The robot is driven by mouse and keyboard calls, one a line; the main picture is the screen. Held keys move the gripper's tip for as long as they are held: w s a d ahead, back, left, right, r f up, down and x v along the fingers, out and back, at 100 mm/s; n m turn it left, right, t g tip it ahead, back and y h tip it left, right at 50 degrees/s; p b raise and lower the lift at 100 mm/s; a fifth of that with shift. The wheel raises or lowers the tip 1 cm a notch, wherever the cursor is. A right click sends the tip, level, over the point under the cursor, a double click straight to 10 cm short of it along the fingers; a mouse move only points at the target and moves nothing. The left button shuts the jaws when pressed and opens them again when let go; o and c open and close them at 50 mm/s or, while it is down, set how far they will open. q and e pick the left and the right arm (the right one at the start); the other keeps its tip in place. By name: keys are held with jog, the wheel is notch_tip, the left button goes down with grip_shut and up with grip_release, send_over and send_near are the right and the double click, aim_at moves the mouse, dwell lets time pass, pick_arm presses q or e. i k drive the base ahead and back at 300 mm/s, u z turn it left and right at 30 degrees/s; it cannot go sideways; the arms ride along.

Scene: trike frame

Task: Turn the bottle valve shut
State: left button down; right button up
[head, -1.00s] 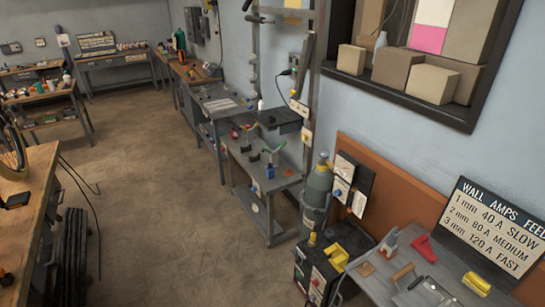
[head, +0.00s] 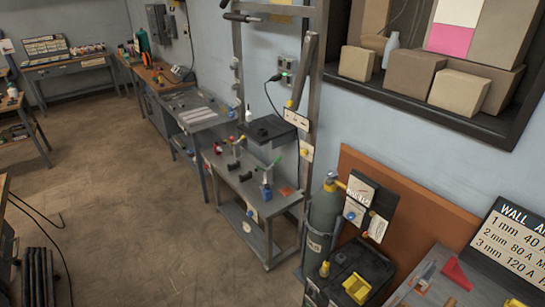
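The gas bottle (head: 323,218) is a tall grey-green cylinder standing upright in the lower right half of the head view, beside a dark welding unit. The bottle valve (head: 331,179) is at its top, with a yellowish fitting pointing right. It is too small to tell whether the valve is open or shut. Neither of my grippers shows in the head view.
A black machine (head: 352,268) with a yellow tray on top stands right of the bottle. A grey workbench (head: 262,190) with small tools stands to its left. A sign board (head: 515,240) leans at the right. The floor (head: 150,210) in the middle is clear.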

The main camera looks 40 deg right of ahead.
aim_at(333, 174)
jog(key=z, duration=0.05)
jog(key=i, duration=1.1)
jog(key=z, duration=0.35)
